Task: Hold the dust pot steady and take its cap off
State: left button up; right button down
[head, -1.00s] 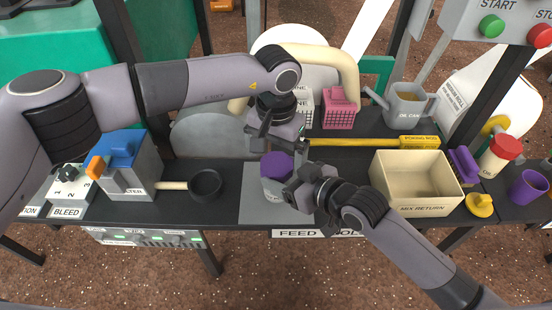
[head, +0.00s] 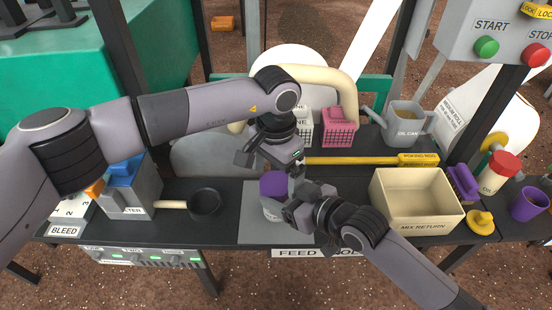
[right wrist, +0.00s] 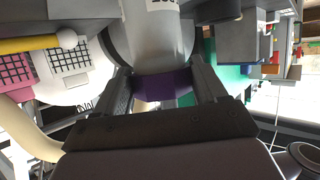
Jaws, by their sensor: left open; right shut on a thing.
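The dust pot (head: 270,209) stands upright on a grey mat, a pale pot with a purple cap (head: 273,184) on top. My right gripper (head: 287,208) is shut on the pot from its right side. In the right wrist view, the pale body (right wrist: 158,40) and the purple cap (right wrist: 165,86) show upside down between the two fingers. My left gripper (head: 271,162) is open and empty, just above the cap, with its fingers pointing down. The right gripper hides part of the pot's right side and its label.
The grey mat (head: 252,228) lies on the dark bench. A cream mix return bin (head: 415,212) is to the right. A yellow rod (head: 350,160) lies behind. Bare bench shows between mat and bin.

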pick_arm(q)
jog(key=shift+f, duration=1.45)
jog(key=c, duration=1.2)
jog(key=shift+o, duration=0.7)
jog(key=shift+n, duration=1.8)
jog(key=o, duration=1.1)
jog(key=shift+r, duration=0.1)
